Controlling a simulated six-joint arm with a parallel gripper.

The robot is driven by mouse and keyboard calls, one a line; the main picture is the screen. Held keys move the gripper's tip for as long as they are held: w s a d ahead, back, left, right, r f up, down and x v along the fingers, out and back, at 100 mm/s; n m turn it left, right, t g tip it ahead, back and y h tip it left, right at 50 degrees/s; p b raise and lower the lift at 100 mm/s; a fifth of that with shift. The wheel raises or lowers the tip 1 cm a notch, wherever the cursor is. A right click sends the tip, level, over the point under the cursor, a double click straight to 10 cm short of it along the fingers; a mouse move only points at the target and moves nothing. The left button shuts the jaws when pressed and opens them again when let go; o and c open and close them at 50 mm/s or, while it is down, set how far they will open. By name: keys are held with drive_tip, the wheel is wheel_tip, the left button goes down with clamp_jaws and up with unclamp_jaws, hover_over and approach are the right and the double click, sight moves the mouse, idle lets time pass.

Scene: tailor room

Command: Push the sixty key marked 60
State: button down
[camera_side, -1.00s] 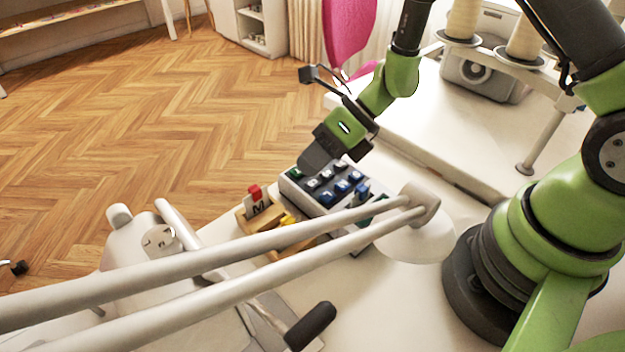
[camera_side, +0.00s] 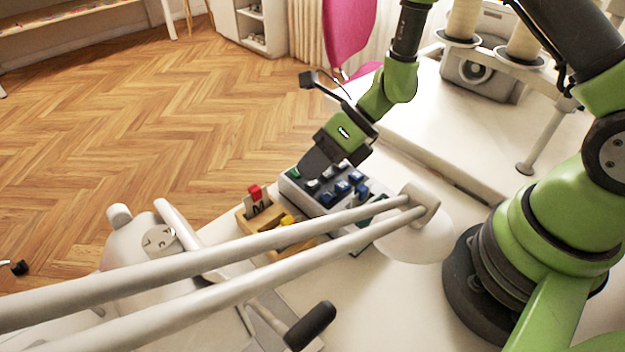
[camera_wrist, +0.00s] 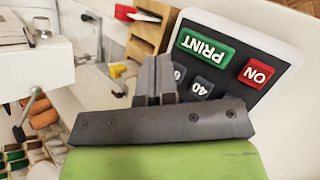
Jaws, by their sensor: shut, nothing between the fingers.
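A grey keypad (camera_side: 296,194) with a black face and several keys lies on the white table in the side view. In the wrist view the keypad (camera_wrist: 290,50) shows a green PRINT key (camera_wrist: 205,47), a red ON key (camera_wrist: 256,73) and a dark key marked 40 (camera_wrist: 201,88). A dark key with a 6 visible (camera_wrist: 179,73) is partly hidden by my fingers. My gripper (camera_side: 312,172) is shut and empty, with its tips over the far-left part of the keypad. My fingers (camera_wrist: 155,68) also show in the wrist view; contact with a key cannot be told.
A wooden holder (camera_side: 243,222) with a red-topped piece (camera_side: 255,192) stands left of the keypad. Pale rods (camera_side: 250,245) cross in front of it. A white lamp-like dome (camera_side: 415,243) is at its right.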

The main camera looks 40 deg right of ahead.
drive_tip(key=shift+f, duration=0.45)
idle(0.3)
drive_tip(key=shift+r, duration=0.9)
drive_tip(key=shift+r, duration=2.5)
drive_tip(key=shift+r, duration=0.1)
